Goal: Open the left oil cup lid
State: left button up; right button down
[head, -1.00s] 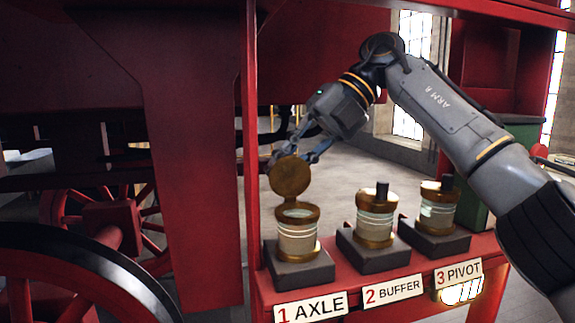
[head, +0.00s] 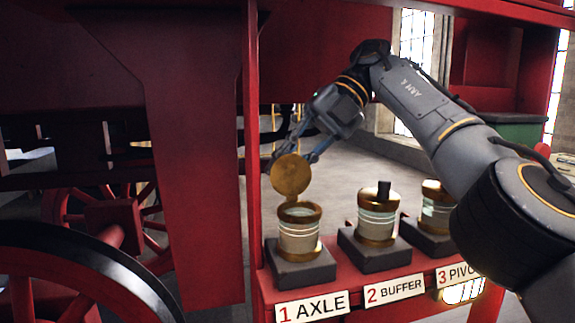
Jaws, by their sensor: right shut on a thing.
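The left oil cup (head: 299,238), a glass body with brass rims, stands on a dark block behind the "1 AXLE" label. Its round brass lid (head: 291,175) stands upright above the back of the rim, so the cup mouth is uncovered. My right gripper (head: 298,157) is behind the lid, shut on it at its upper part; the lid hides part of the fingers. My left gripper is not in view.
The "2 BUFFER" cup (head: 376,221) and the "3 PIVOT" cup (head: 434,210) stand to the right, each with a dark knob on top. A red post (head: 252,150) rises just left of the cups. Spoked red wheels (head: 75,270) are at left.

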dwell(0.4)
jog(key=c, duration=1.3)
grip_release()
jog(key=shift+s+d+t, duration=0.1)
jog(key=shift+t, duration=0.2)
